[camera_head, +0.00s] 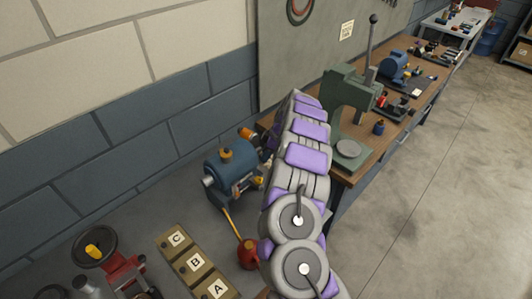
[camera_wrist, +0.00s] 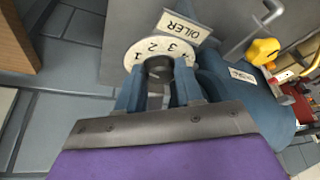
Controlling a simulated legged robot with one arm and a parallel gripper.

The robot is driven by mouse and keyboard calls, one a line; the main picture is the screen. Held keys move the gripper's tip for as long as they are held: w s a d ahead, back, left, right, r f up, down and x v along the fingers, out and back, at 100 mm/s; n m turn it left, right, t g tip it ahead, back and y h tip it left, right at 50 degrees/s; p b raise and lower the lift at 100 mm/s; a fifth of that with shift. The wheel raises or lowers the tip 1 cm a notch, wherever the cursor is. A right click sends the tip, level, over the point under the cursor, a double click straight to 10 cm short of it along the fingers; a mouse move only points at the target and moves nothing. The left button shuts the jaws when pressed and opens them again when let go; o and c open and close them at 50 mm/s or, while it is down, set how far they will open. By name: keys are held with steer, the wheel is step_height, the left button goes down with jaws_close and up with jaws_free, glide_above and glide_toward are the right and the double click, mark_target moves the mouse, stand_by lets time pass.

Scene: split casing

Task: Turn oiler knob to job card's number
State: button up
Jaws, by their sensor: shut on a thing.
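In the wrist view, a pale round dial plate (camera_wrist: 161,41) carries the digits 1, 2 and 3 around its upper rim. A white label reading OILER (camera_wrist: 184,27) sits above it. My gripper (camera_wrist: 158,72) has its two blue-grey fingers on either side of the dark knob (camera_wrist: 158,64) at the dial's middle and is shut on it. The fingers hide the lower dial, and I cannot tell which digit the knob points to. In the head view my arm hides the gripper and dial. A small white card (camera_head: 347,30) hangs on the grey board; its writing is too small to read.
A blue machine (camera_head: 228,166) stands left of my arm. Wooden blocks marked A, B and C (camera_head: 196,263) and a red oil can (camera_head: 248,254) are near it. A green press (camera_head: 347,100) stands on the wooden bench (camera_head: 405,108). Open floor (camera_head: 450,200) lies right.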

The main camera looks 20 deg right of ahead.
steer(key=shift+w+r+m, duration=0.1)
steer(key=shift+r+m, duration=0.1)
steer(key=shift+m, duration=0.1)
steer(key=shift+c, duration=0.3)
steer(key=shift+a+m+t+h, duration=0.25)
steer(key=shift+m+t, duration=0.25)
steer(key=shift+m, duration=0.7)
steer(key=shift+r+m+t+h+p, duration=0.15)
steer(key=shift+m+h+p, duration=0.25)
steer(key=shift+m, duration=0.4)
steer(key=shift+f+m+t+h+p, duration=0.2)
steer(key=shift+m+p, duration=0.25)
steer(key=shift+m, duration=0.35)
steer(key=o, duration=0.8)
steer(key=shift+c, duration=0.2)
